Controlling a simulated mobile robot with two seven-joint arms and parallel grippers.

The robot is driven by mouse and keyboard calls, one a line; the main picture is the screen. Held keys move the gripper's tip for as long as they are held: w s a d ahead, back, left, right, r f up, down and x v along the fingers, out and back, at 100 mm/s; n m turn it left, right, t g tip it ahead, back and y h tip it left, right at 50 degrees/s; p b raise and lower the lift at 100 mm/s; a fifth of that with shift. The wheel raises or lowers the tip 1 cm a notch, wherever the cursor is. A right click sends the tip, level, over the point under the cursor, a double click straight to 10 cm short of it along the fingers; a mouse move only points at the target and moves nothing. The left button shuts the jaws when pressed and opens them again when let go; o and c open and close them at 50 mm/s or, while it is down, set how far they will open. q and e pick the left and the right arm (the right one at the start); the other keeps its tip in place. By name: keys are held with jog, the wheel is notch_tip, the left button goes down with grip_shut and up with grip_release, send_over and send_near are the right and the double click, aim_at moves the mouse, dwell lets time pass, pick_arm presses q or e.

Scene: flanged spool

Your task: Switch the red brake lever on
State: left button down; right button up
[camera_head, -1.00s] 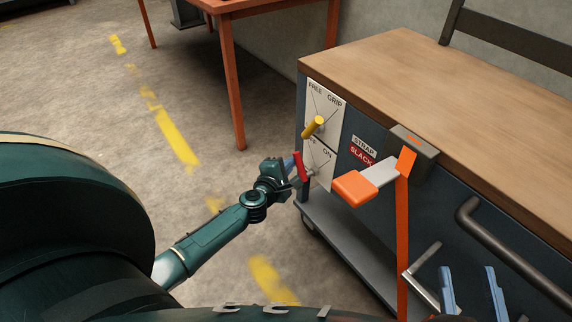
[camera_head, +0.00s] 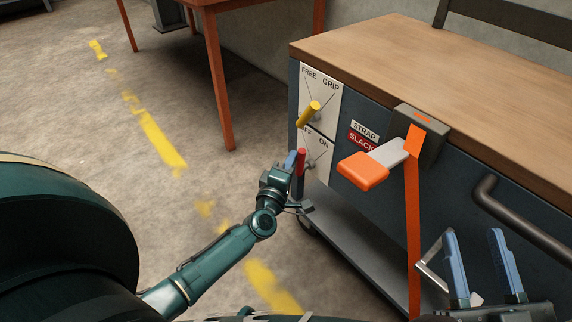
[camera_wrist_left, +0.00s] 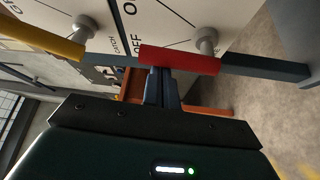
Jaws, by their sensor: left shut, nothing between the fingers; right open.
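The red brake lever (camera_head: 301,161) is on the lower white OFF/ON plate (camera_head: 322,150) at the cabinet's left end. Its red grip also shows in the left wrist view (camera_wrist_left: 180,59), by the OFF lettering and in front of the grey pivot knob; its exact setting is hard to tell. My left gripper (camera_head: 291,158) is shut and empty, just left of the red grip. In the left wrist view its fingertips (camera_wrist_left: 162,73) are right at the grip's edge; contact cannot be told. My right gripper (camera_head: 473,235) is open and empty at the lower right.
A yellow lever (camera_head: 309,114) sits just above on the FREE/GRIP plate (camera_head: 313,84). An orange-tipped strap lever (camera_head: 363,170) and orange strap (camera_head: 413,225) stand to the right. A grey handle bar (camera_head: 515,220) sticks out from the cabinet. The floor on the left is open.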

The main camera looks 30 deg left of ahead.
pick_arm(q)
jog(key=shift+s+d+p, duration=0.35)
jog(key=shift+d+p, duration=0.05)
jog(key=shift+d, duration=0.4)
pick_arm(e)
jog(key=shift+s+f+h, duration=0.1)
jog(key=shift+f+h, duration=0.15)
jog(key=shift+h, duration=0.05)
pick_arm(q)
jog(key=shift+d+f, duration=0.1)
jog(key=shift+d, duration=0.05)
pick_arm(e)
jog(key=shift+s+f+m, duration=0.1)
jog(key=shift+f+m, duration=0.2)
jog(key=shift+f, duration=0.05)
